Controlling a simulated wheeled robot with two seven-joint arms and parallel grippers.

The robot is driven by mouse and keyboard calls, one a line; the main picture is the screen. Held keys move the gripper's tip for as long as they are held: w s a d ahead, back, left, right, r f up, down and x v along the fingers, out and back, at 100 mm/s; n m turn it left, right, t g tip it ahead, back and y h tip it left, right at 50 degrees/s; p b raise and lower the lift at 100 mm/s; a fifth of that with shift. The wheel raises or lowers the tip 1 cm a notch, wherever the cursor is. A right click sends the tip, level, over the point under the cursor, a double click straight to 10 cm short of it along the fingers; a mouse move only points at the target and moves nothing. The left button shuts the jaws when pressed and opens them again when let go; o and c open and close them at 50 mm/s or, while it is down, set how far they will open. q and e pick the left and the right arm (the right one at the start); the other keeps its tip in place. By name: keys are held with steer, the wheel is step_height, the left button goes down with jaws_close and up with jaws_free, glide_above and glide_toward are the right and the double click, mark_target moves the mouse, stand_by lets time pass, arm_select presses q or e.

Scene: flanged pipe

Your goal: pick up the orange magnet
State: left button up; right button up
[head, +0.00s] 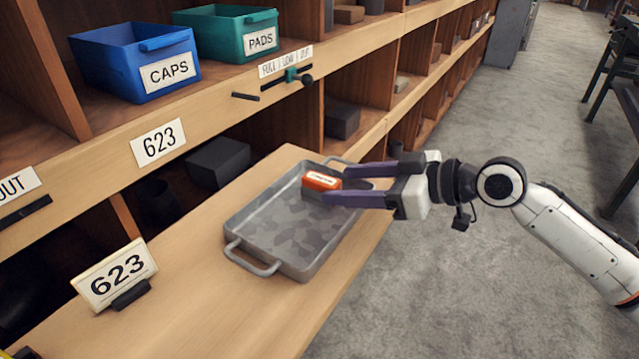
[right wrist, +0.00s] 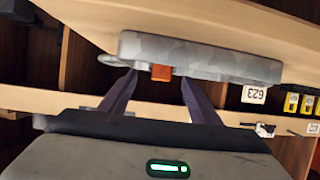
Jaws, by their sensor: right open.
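The orange magnet (head: 322,181) has a white label and lies at the far right part of the grey metal tray (head: 262,213). My right gripper (head: 345,183) reaches in from the right, open, with its two purple fingers on either side of the magnet's right end. In the right wrist view the magnet (right wrist: 161,72) shows as a small orange block at the tray's edge (right wrist: 225,66), just beyond and between the open fingertips (right wrist: 158,73). I cannot tell whether either finger touches it. My left gripper is not in view.
The tray stands on a wooden bench (head: 180,290) with a 623 sign (head: 115,273) at the left. A shelf behind holds a blue CAPS bin (head: 130,65) and a green PADS bin (head: 228,33). Open floor (head: 450,270) lies to the right.

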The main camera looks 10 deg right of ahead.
mark_target(321, 186)
steer(key=x, duration=0.6)
steer(key=shift+a+f, duration=0.15)
steer(key=shift+f, duration=0.15)
steer(key=c, duration=1.2)
steer(key=shift+r, duration=0.1)
jaws_close()
